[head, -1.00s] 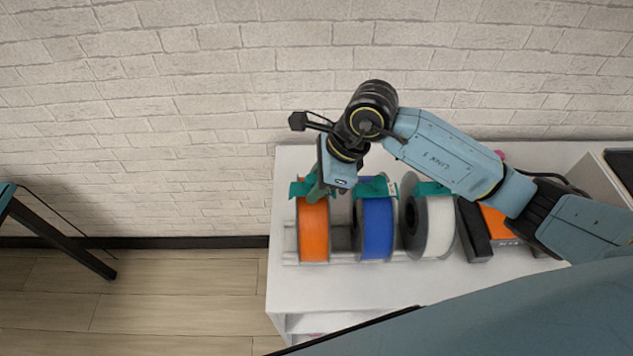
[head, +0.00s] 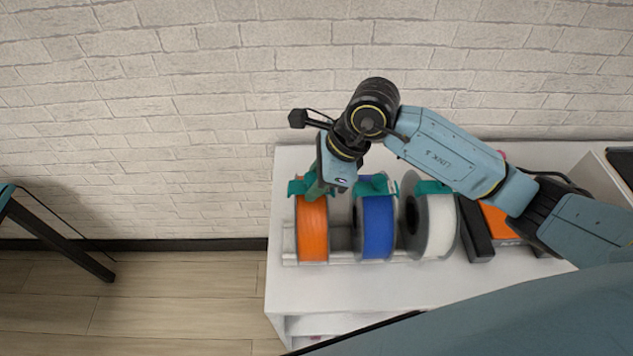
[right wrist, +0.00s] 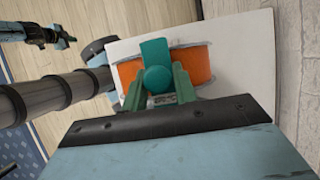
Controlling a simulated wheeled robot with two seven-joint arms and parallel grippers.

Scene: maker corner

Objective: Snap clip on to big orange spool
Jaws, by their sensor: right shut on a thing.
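The big orange spool (head: 313,232) stands upright at the left end of a row of spools; it also shows in the right wrist view (right wrist: 196,66). A teal clip (head: 297,187) is at the spool's upper rim on the wall side. In the right wrist view the clip (right wrist: 154,52) lies across the orange filament. My right gripper (head: 317,190) is shut on the clip, with green fingers (right wrist: 158,88) either side of its round knob. Whether the clip is seated on the rim cannot be told. A dark arm part at the wrist view's upper left may be my left gripper.
A blue spool (head: 376,228) and a white spool (head: 440,226) stand to the right, each with a teal clip at its top. A dark and orange box (head: 498,222) lies farther right. The white cabinet top (head: 330,290) is clear in front; a brick wall (head: 180,110) is behind.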

